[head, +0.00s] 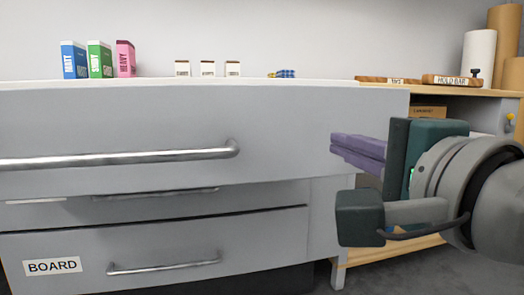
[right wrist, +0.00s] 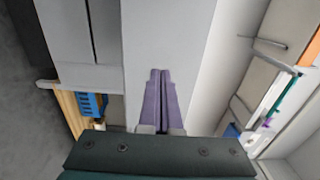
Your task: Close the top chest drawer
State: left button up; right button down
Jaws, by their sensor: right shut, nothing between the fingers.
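The top chest drawer (head: 290,130) is grey with a long silver bar handle (head: 120,158). It stands out past the drawers below it, so it is open. My right gripper (head: 336,146) has its purple fingers shut with nothing between them. The fingers are at the right part of the drawer front, to the right of the handle's end. In the right wrist view the shut fingertips (right wrist: 160,74) point at a flat grey panel (right wrist: 165,35). I cannot tell whether they touch it. My left gripper is not in view.
Lower drawers sit beneath, one with a BOARD label (head: 52,266) and a bar handle (head: 165,264). Coloured boxes (head: 100,60) and small white boxes (head: 208,69) stand behind the drawer. A wooden shelf unit (head: 440,90) with paper rolls (head: 478,52) is at the right.

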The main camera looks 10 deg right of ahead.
aim_at(318, 136)
jog(key=w+b, duration=0.1)
jog(key=w, duration=0.3)
jog(key=shift+b, duration=0.35)
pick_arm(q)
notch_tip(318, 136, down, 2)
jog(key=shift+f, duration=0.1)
pick_arm(e)
jog(key=shift+w, duration=0.1)
